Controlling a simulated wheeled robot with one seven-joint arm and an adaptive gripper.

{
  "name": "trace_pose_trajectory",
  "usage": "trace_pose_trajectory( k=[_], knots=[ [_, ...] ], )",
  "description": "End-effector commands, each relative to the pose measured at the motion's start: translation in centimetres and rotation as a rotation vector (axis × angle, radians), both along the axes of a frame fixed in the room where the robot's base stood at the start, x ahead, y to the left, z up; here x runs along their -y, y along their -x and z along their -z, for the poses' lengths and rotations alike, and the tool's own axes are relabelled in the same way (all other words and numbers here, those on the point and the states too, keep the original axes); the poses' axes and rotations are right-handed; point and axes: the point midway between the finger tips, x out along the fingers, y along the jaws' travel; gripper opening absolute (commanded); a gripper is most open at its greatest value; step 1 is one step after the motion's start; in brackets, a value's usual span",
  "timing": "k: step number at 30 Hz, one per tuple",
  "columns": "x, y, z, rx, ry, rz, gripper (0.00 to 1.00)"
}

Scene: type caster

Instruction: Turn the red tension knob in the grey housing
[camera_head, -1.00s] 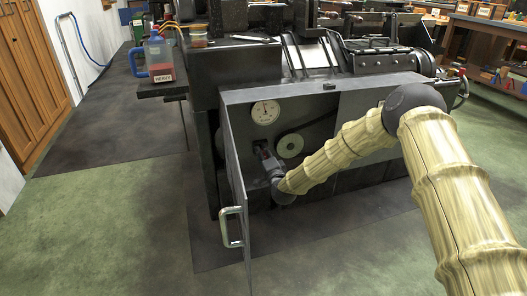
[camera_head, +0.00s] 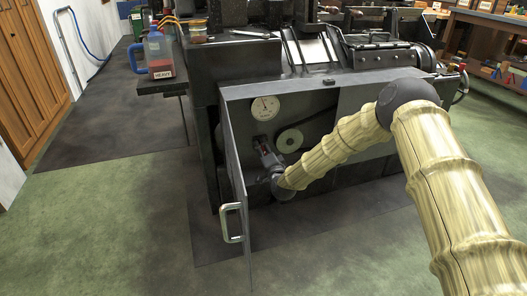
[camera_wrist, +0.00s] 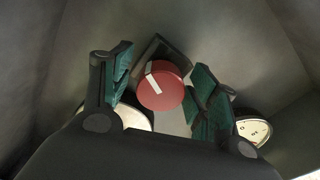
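The red tension knob (camera_wrist: 162,88) is round, with a white pointer stripe running up and to the left on its face. It sits in front of the dark grey housing (camera_wrist: 160,47), part of which frames it. My gripper (camera_wrist: 158,82) is open in the wrist view, with one green-padded finger on each side of the knob. A gap seems to show on both sides; contact cannot be told. In the head view my gripper (camera_head: 264,146) reaches into the open cabinet below the gauge and covers most of the knob.
A white round gauge (camera_head: 265,107) is above my gripper, and a pale pulley wheel (camera_head: 289,140) is to its right. The open cabinet door (camera_head: 236,185) with its metal handle (camera_head: 231,222) stands close on the left. A jug (camera_head: 159,54) stands on the shelf at upper left.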

Motion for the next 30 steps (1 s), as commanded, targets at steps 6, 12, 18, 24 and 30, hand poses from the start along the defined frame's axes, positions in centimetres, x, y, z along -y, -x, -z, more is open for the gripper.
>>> trace_pose_trajectory(
  k=[6,12,18,24,30],
  knots=[
    [0.0,0.0,-0.1,0.001,0.0,0.0,0.61],
    [0.2,0.9,0.0,-0.002,0.0,-0.001,0.61],
    [1.3,3.8,-0.1,-0.001,-0.001,-0.001,0.61],
    [2.4,7.3,-0.1,-0.001,-0.001,0.0,0.61],
    [3.3,10.0,0.0,-0.002,-0.002,0.0,0.61]
  ],
)
